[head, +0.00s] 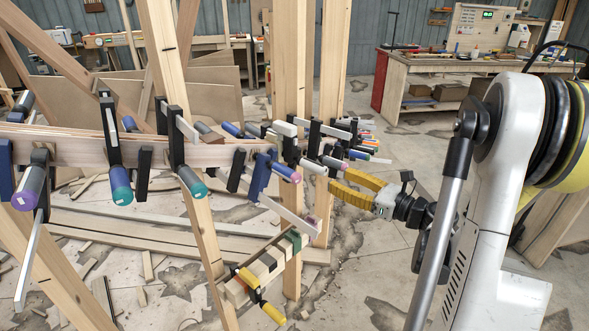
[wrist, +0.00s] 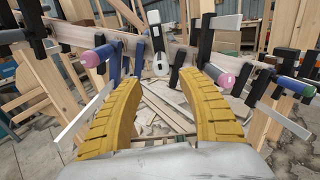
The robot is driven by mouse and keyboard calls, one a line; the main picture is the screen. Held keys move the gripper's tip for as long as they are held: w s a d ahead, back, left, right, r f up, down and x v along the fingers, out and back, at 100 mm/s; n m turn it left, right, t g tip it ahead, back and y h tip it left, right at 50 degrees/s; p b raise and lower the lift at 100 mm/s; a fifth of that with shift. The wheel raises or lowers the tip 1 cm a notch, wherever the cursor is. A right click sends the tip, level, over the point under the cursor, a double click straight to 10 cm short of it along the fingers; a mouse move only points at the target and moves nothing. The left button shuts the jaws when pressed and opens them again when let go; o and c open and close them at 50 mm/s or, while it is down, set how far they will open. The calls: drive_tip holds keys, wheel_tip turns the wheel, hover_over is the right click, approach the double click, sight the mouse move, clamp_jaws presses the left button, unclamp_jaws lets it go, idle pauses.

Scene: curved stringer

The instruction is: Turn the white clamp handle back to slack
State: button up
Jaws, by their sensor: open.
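The white clamp handle (head: 313,167) sticks out from a dark clamp on the laminated wood strip, just left of my gripper's tips in the head view. In the wrist view the white handle (wrist: 159,45) stands between and beyond the two fingertips, its lower end nearest me. My gripper (head: 338,180) has yellow ribbed fingers, spread apart and empty. It also shows in the wrist view (wrist: 165,60), with a finger on each side of the handle's line. I see no contact between fingers and handle, though the exact gap is hard to judge.
Pink-ended clamp handles flank the white one, at left (wrist: 90,58) and right (wrist: 225,82). Upright timber posts (head: 292,60) stand close behind. The floor at right is mostly open before the workbench (head: 450,68).

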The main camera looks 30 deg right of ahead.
drive_tip(key=b, duration=0.2)
approach(295, 159)
drive_tip(key=x, duration=0.5)
drive_tip(key=shift+w+d+f, duration=0.15)
drive_tip(key=shift+d+f, duration=0.25)
clamp_jaws()
